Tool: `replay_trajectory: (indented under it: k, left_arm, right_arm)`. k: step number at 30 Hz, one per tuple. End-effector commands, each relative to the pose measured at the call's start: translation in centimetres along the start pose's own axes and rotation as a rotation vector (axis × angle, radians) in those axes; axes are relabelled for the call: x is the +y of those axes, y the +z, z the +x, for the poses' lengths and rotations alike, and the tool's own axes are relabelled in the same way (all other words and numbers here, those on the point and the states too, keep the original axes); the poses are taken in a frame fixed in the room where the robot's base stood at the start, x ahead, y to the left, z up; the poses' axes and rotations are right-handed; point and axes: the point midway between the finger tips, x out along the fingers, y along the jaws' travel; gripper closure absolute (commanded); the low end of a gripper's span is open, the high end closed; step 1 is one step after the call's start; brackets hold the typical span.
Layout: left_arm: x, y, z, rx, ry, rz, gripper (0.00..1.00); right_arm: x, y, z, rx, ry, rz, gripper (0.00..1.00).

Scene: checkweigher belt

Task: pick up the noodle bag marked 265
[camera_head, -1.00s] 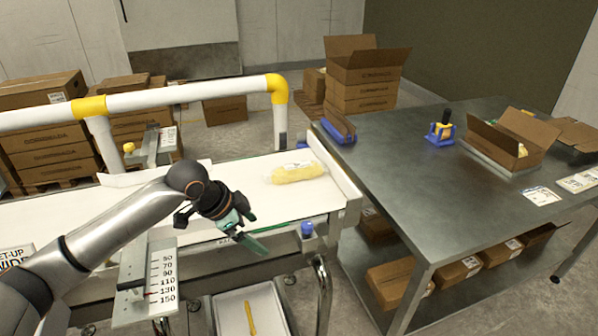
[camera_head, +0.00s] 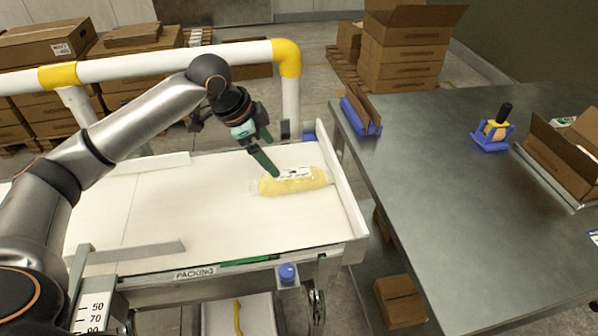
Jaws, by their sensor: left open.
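A clear noodle bag (camera_head: 294,184) with yellow contents and a white label lies on the white belt (camera_head: 180,205), near its right end stop. The label's print is too small to read, so I cannot tell whether it says 265. My left gripper (camera_head: 269,160) is open and hangs above the bag's left upper side. One green fingertip overlaps the bag's upper edge in the picture; I cannot tell whether it touches. The far finger is partly hidden. My right gripper is not in view.
A raised guide wall (camera_head: 341,185) closes the belt's right end. A white and yellow pipe rail (camera_head: 180,62) runs behind the belt. A steel table (camera_head: 430,210) stands at right with an open carton (camera_head: 565,150) and a tape dispenser (camera_head: 493,131). A bin (camera_head: 240,315) sits below.

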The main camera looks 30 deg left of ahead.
Motion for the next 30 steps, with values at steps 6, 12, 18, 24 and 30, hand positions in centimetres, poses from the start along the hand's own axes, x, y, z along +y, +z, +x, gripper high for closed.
replay_trajectory:
  k: [6, 12, 18, 24, 30]
  left_arm:
    - [0.2, 0.0, 4.2, 0.0, 0.005, 0.001, 0.0]
    - [0.1, 0.0, 6.3, 0.0, 0.002, 0.001, 0.0]
    - [0.2, 0.4, 8.3, -0.001, 0.004, 0.0, 0.0]
    - [0.2, 0.5, 11.1, 0.001, 0.003, 0.001, 0.0]
    - [0.1, 0.6, 11.7, 0.0, 0.001, 0.001, 0.0]
  right_arm:
    - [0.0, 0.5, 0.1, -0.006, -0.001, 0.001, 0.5]
    - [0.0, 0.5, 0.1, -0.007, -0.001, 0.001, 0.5]
    - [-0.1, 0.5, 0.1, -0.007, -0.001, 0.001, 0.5]
    - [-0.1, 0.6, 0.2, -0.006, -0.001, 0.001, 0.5]
    - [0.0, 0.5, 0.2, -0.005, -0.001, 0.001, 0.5]
